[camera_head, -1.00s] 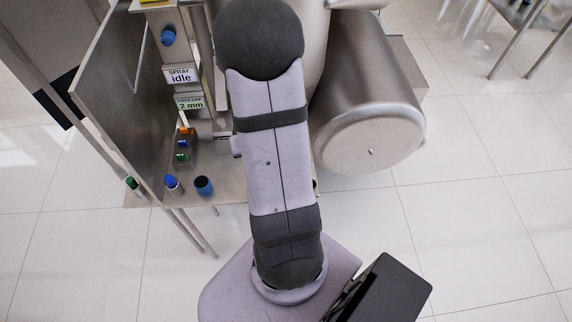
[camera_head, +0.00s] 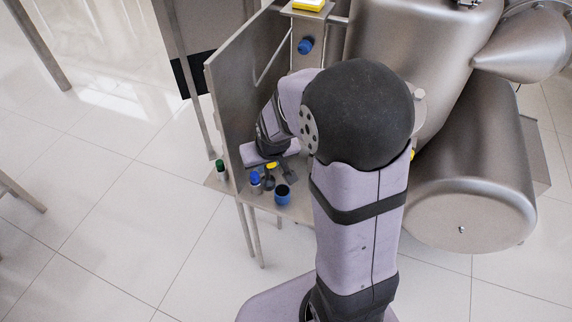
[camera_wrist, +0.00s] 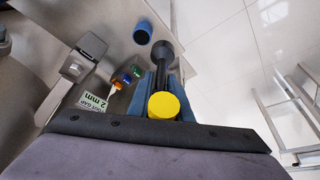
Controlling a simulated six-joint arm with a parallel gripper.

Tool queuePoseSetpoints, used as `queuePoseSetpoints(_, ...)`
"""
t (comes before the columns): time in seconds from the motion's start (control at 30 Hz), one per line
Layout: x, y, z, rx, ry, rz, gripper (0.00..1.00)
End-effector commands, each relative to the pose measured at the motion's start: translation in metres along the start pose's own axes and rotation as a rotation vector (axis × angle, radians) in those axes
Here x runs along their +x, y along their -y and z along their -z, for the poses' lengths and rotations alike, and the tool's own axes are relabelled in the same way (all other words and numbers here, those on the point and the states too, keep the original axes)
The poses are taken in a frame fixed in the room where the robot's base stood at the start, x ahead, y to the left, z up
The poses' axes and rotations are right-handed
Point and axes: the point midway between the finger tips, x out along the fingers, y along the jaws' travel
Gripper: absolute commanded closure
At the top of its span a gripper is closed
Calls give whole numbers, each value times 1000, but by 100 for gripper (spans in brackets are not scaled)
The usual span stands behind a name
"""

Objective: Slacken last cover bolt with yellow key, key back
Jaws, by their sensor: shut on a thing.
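The yellow key shows in the wrist view as a round yellow cap (camera_wrist: 164,105) with a dark shaft and a wider dark end. My gripper (camera_wrist: 163,86) is shut on it, with blue fingers on both sides of the shaft. In the head view my gripper (camera_head: 270,170) is low over the steel shelf beside the upright panel, and the yellow cap (camera_head: 272,165) shows there, small. The key's dark end is close to the shelf; I cannot tell whether it touches. I cannot make out the cover bolt in either view.
A blue cup (camera_head: 282,194), a blue-capped bottle (camera_head: 255,183) and a green-capped bottle (camera_head: 220,170) stand near the shelf edge. The steel panel (camera_head: 240,85) rises left of my arm.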

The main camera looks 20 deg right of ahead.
Motion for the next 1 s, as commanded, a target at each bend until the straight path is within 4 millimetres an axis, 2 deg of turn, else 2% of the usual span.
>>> queuePoseSetpoints(0.2,3,25,-2,-57,-3,24,100)
queuePoseSetpoints(0.47,-4,-4,20,112,-7,-5,100)
queuePoseSetpoints(0.77,-19,-55,51,401,-27,-54,100)
queuePoseSetpoints(0.87,-28,-82,63,539,-43,-78,100)
queuePoseSetpoints(1.0,-49,-135,80,803,-87,-129,100)
